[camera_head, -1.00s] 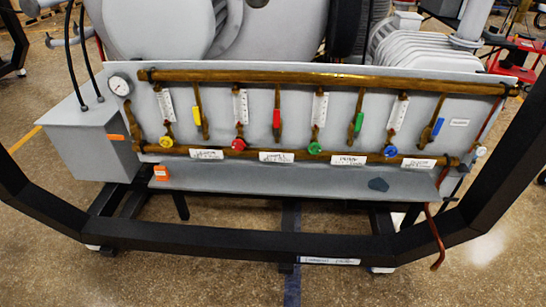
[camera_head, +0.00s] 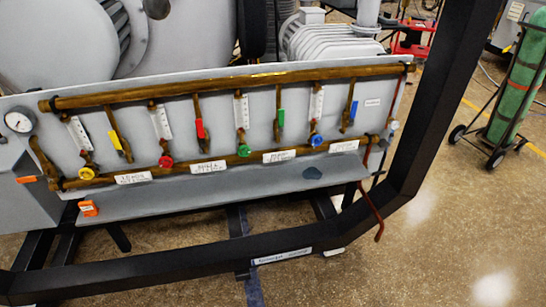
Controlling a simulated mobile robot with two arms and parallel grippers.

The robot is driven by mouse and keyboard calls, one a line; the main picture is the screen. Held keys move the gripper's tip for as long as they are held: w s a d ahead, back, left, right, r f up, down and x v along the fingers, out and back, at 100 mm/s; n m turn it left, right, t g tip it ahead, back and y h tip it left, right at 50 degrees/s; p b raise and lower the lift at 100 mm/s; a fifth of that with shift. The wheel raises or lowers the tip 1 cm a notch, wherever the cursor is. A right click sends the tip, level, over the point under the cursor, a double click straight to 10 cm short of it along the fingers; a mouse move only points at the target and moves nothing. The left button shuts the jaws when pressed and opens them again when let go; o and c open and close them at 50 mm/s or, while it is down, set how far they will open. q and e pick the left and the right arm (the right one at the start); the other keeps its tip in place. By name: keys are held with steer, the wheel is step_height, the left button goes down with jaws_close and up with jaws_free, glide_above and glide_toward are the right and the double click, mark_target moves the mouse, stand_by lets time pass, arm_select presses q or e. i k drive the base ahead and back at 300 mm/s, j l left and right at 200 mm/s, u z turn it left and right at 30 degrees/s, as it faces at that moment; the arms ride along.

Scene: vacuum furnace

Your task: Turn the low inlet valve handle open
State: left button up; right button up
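A grey valve panel carries an upper copper pipe (camera_head: 230,84) and a lower copper pipe (camera_head: 215,160). Between them are lever handles: yellow (camera_head: 115,140), red (camera_head: 200,129), green (camera_head: 281,118) and blue (camera_head: 353,110). They lie roughly along their upright pipes. An orange handle (camera_head: 27,180) sticks out sideways at the panel's left end. Round knobs in yellow (camera_head: 87,173), red (camera_head: 165,162), green (camera_head: 244,151) and blue (camera_head: 315,140) sit along the lower pipe. The white labels are too blurred to read, so I cannot tell which handle is the low inlet valve. Neither gripper shows.
A thick black frame (camera_head: 440,100) runs in front of and right of the panel. A grey shelf (camera_head: 240,187) juts out below it. A bent copper rod (camera_head: 371,207) hangs at the right. A green cylinder (camera_head: 517,85) stands on a cart. Floor at the lower right is clear.

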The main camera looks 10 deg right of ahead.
mark_target(26, 179)
steer(key=u, duration=1.4)
